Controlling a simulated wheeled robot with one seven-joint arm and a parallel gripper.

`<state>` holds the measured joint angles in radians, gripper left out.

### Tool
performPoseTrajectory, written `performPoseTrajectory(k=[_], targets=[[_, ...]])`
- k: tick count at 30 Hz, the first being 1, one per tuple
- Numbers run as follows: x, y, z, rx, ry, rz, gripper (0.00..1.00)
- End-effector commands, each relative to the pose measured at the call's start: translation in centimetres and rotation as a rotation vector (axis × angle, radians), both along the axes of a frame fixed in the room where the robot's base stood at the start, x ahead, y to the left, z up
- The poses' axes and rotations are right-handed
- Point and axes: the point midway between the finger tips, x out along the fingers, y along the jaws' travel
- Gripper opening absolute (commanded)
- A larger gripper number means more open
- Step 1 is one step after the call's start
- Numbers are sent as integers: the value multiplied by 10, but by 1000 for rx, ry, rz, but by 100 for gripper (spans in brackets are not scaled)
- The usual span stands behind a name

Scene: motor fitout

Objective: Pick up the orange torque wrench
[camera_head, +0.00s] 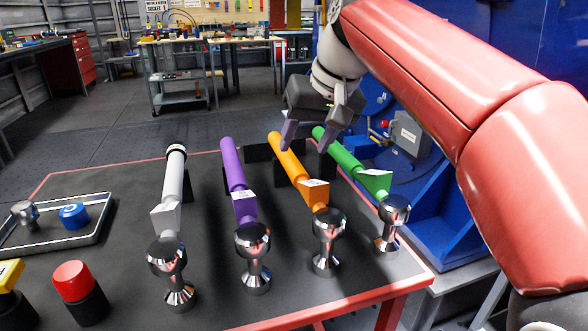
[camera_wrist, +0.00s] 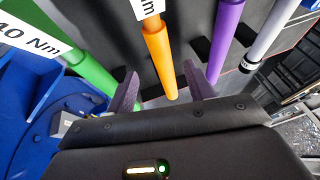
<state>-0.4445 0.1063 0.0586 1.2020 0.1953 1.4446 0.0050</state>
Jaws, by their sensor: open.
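The orange torque wrench (camera_head: 290,161) lies on a dark-topped table between the purple wrench and the green wrench. Its silver head points toward the front of the table. My gripper (camera_head: 309,137) is over the far end of its handle. In the wrist view, the orange wrench's handle (camera_wrist: 159,55) runs down between the two purple-grey fingers of my gripper (camera_wrist: 162,90). The fingers are open, one on each side, with gaps to the handle. I cannot tell the exact height above the handle.
The green wrench (camera_head: 340,152) lies close on the right, the purple wrench (camera_head: 234,165) and grey wrench (camera_head: 173,180) on the left. A tray (camera_head: 95,232) holds small parts. A red-capped part (camera_head: 73,282) stands at front left. Blue machinery (camera_head: 437,215) is at the right.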

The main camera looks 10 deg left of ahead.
Motion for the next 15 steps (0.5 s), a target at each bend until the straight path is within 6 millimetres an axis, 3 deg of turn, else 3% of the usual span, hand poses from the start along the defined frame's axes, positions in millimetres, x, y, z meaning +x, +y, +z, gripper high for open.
performPoseTrajectory(k=[15], targets=[[19, 27, -56, -2, 2, 0, 53]])
